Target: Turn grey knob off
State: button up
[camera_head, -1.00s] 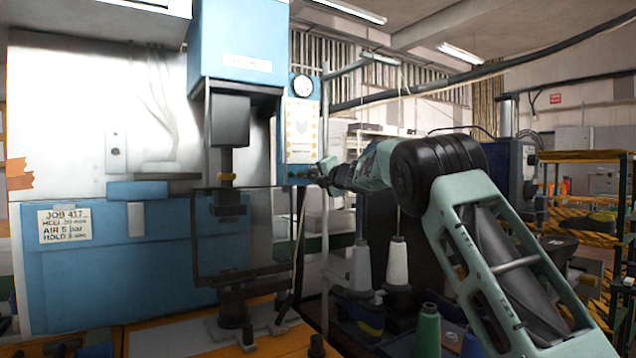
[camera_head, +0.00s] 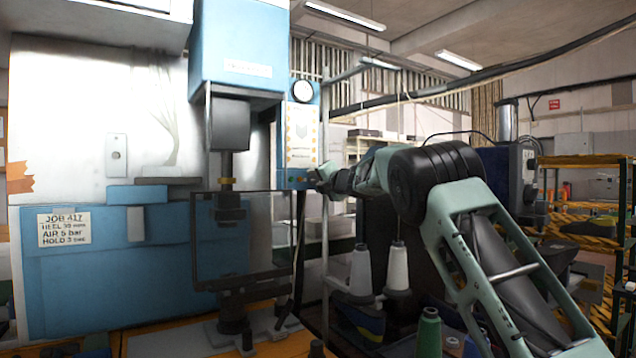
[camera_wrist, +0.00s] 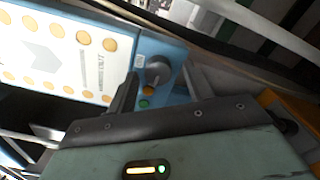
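The grey knob (camera_wrist: 158,71) is a round dial at the lower end of a blue-edged control panel, in the wrist view. Small coloured buttons, green (camera_wrist: 144,103) and orange (camera_wrist: 148,90), sit beside it. My gripper (camera_wrist: 162,74) is open, with one dark finger on each side of the knob. I cannot tell whether the fingers touch it. In the head view my gripper (camera_head: 318,179) is at the lower right corner of the panel (camera_head: 302,135), and the knob cannot be made out there.
A blue press (camera_head: 240,45) with a clear guard (camera_head: 240,240) stands left of my gripper. White thread cones (camera_head: 397,267) stand below my arm.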

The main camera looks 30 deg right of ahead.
jog(key=s+b, duration=0.5)
jog(key=s, duration=1.2)
jog(key=shift+s+d, duration=0.25)
jog(key=shift+d, duration=0.05)
jog(key=s+a+f+m+g+p, duration=0.25)
jog(key=a+f+m, duration=0.2)
jog(key=a, duration=0.45)
jog(key=s+a+f+m+g+y+p, duration=0.1)
jog(key=s+a+f+m+g, duration=0.15)
jog(key=a+f, duration=0.45)
jog(key=s+a+f+m+g+p, duration=0.2)
jog(key=s+a+f+m, duration=0.25)
jog(key=a, duration=0.55)
jog(key=s+a+f+m+g+p, duration=0.1)
jog(key=s+a+f+g, duration=0.25)
jog(key=s, duration=0.35)
jog(key=s+a+f+m+g+p, duration=0.1)
jog(key=s+a+f+m+g, duration=0.1)
jog(key=s+a+f, duration=0.4)
jog(key=s+f+m+g+p, duration=0.1)
jog(key=s+g, duration=0.1)
jog(key=s, duration=0.8)
jog(key=s+f+m+g+h+p, duration=0.1)
jog(key=s+g, duration=0.2)
jog(key=s, duration=0.7)
jog(key=shift+s+f, duration=0.25)
jog(key=shift+s, duration=0.1)
jog(key=shift+a+m+g, duration=0.15)
jog(key=shift+m+g, duration=0.1)
